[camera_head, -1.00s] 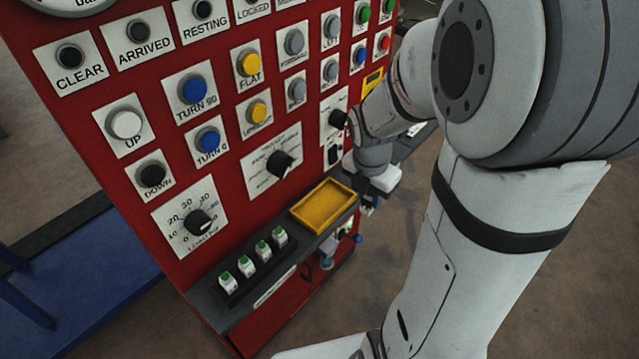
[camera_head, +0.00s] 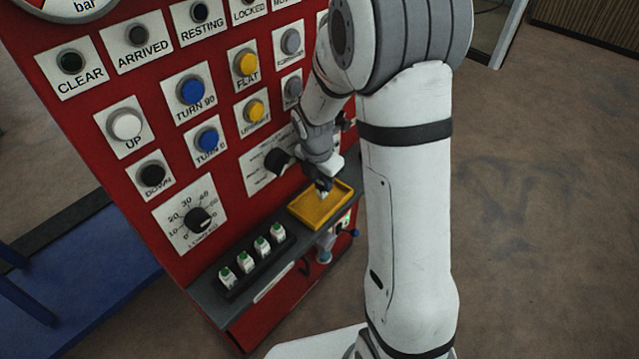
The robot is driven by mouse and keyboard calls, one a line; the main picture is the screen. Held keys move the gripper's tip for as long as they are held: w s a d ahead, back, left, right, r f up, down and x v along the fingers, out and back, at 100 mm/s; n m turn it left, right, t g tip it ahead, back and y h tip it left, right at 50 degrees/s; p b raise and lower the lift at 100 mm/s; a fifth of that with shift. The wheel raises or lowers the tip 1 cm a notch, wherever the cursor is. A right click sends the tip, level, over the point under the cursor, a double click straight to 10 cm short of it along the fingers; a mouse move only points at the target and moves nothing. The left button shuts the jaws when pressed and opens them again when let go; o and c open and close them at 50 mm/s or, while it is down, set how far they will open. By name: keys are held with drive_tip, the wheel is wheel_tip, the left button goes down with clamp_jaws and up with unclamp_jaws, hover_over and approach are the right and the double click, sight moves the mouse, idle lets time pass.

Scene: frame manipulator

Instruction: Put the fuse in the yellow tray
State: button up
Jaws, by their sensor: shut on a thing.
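The yellow tray (camera_head: 338,205) sits on the grey ledge at the right end of the red panel. I cannot tell whether the fuse touches the tray floor. The tray otherwise looks empty.
Several white fuses with green tops (camera_head: 261,246) stand in a black rack on the grey ledge (camera_head: 208,297), left of the tray. The red panel (camera_head: 95,120) with buttons and a rotary knob (camera_head: 277,160) rises close behind my gripper.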

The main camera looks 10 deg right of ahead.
drive_tip(key=shift+f, duration=0.8)
drive_tip(key=shift+w+a+f, duration=0.15)
drive_tip(key=shift+w+f, duration=0.05)
drive_tip(key=shift+f, duration=0.2)
drive_tip(key=o, duration=1)
